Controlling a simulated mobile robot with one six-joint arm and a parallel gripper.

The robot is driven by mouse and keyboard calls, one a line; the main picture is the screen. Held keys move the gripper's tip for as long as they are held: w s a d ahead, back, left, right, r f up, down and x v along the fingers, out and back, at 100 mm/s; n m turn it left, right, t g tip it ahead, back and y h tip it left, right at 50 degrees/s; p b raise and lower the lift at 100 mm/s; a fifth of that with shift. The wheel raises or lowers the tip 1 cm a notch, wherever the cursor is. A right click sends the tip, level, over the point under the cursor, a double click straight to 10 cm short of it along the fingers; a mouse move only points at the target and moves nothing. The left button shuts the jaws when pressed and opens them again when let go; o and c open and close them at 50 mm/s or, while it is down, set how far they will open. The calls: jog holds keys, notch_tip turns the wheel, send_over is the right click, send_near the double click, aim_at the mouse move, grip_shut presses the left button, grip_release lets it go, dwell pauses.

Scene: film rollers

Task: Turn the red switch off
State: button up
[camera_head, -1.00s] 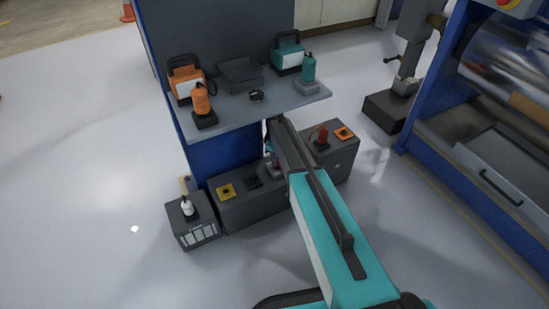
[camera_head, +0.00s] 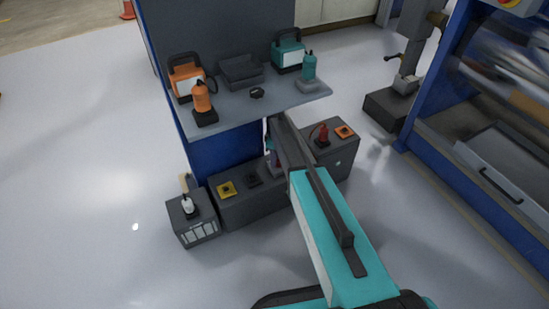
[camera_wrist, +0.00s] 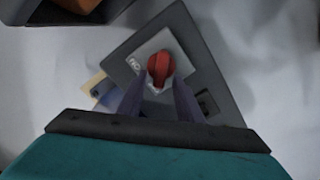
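In the wrist view, the red switch (camera_wrist: 160,68) is a rounded red knob on a pale plate with small dark lettering, set on a dark grey box (camera_wrist: 196,50). My gripper (camera_wrist: 160,84) has its two grey fingers spread, with one tip at each side of the knob's near edge. The fingers look open; whether they touch the knob is unclear.
In the head view, a shelf (camera_head: 240,108) with orange and teal devices overhangs the low grey boxes. A red-topped device (camera_head: 322,136) stands on the right box, a yellow plate (camera_head: 227,189) on the left one. A roller machine (camera_head: 510,70) stands at right.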

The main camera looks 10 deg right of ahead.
jog(key=shift+r+p, duration=0.5)
jog(key=shift+r, duration=3.15)
jog(key=shift+r, duration=0.1)
jog(key=shift+s+r+p, duration=0.1)
jog(key=shift+r+p, duration=0.05)
jog(key=shift+p, duration=0.15)
jog(key=s+d+f+m+g+p, duration=0.15)
jog(key=s+f+p, duration=0.3)
jog(key=s, duration=0.85)
jog(key=s+f+g+p, duration=0.25)
jog(key=s+p, duration=0.25)
jog(key=s, duration=0.7)
jog(key=s+r+m+p, duration=0.1)
jog(key=s+r+m, duration=0.1)
jog(key=s, duration=0.7)
jog(key=s+r+m+g+p, duration=0.1)
jog(key=s+m, duration=0.4)
jog(key=s, duration=0.5)
jog(key=s+r+m+p, duration=0.2)
jog(key=s+m+p, duration=0.1)
jog(key=s, duration=0.7)
jog(key=shift+s+r+m, duration=0.25)
jog(key=shift+r+m, duration=0.1)
jog(key=shift+m, duration=0.3)
